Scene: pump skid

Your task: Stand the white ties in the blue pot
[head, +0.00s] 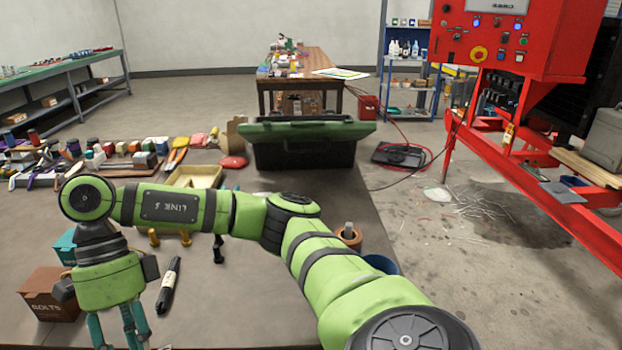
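The blue pot (383,263) stands at the right side of the grey table, partly hidden behind my green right arm. I cannot clearly make out the white ties on the table; they may be among the clutter at the left or hidden by the arm. My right gripper (118,335) is at the lower left, pointing down beside the bolts box, far left of the pot. Its teal fingers run out of the bottom of the picture, so its fingertips and anything between them are hidden. My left gripper is not in view.
A brown bolts box (50,296), teal box (66,246) and black marker (168,286) lie near the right gripper. A copper-coloured cup (350,238) stands behind the arm. A yellow tray (195,176) and black-and-green toolbox (305,150) are farther back. Clutter covers the far left.

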